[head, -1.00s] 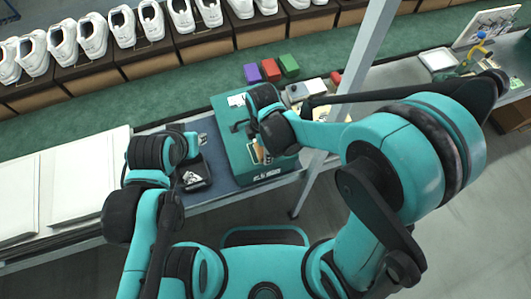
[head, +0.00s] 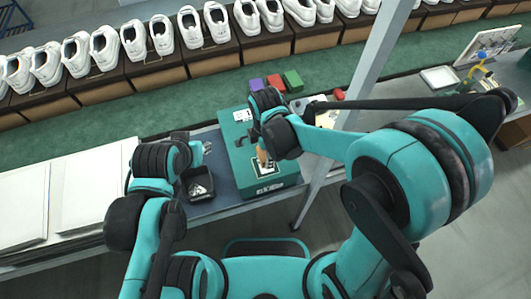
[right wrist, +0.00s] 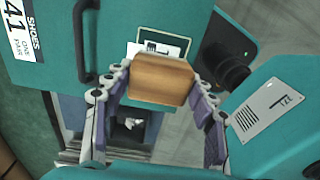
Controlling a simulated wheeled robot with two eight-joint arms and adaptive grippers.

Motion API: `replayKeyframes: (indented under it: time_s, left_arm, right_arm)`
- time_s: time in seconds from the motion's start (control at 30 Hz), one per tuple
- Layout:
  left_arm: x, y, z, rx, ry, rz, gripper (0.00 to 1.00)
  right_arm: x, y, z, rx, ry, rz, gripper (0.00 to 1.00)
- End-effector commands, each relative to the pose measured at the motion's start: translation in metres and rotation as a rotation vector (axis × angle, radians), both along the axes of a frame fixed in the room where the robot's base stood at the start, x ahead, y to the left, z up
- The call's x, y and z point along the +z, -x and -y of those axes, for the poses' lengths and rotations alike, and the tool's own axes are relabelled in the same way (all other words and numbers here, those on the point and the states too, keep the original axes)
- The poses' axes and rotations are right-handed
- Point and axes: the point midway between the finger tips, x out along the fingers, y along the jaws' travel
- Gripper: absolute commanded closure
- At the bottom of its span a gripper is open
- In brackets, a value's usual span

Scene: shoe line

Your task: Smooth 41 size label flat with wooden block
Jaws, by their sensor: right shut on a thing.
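A teal shoe box (head: 243,172) stands on the bench, with a black handle (right wrist: 84,40) on top. A printed "41 SHOES ONE PAIR" label (right wrist: 22,35) lies near the handle in the right wrist view. A second white label (right wrist: 156,48) sits in an outlined frame on the box, partly hidden by the wooden block, its print unreadable. My right gripper (right wrist: 160,82) is shut on the wooden block (right wrist: 160,78), over the outlined frame; I cannot tell whether it touches. My left gripper (head: 207,147) is left of the box, its fingers too small to judge.
A black tray (head: 188,190) with white pieces stands left of the box. Purple, red and green blocks (head: 274,82) lie behind it. White panels (head: 90,190) cover the bench at left. A slanted grey post (head: 350,105) rises right of the box. A row of white shoes stands behind.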

Motion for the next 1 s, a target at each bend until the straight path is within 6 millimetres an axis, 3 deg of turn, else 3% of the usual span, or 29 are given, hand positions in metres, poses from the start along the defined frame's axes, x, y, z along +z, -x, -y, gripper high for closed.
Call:
replayKeyframes:
  time_s: [0.1,0.47,0.8,1.0]
  left_arm:
    - [0.011,0.000,0.000,0.000,0.000,0.000,0.71]
    - [0.011,0.000,0.000,0.000,0.000,0.000,0.71]
    - [0.034,0.000,0.000,0.000,0.000,0.000,0.71]
    - [0.034,0.000,0.000,0.000,0.000,0.000,0.71]
  right_arm:
    - [0.014,0.000,0.000,0.000,0.000,0.000,0.75]
    - [0.015,0.000,0.000,0.000,0.000,-0.001,0.75]
    - [0.044,0.000,0.000,0.000,0.000,-0.001,0.75]
    - [0.044,0.000,0.000,0.000,0.000,-0.001,0.75]
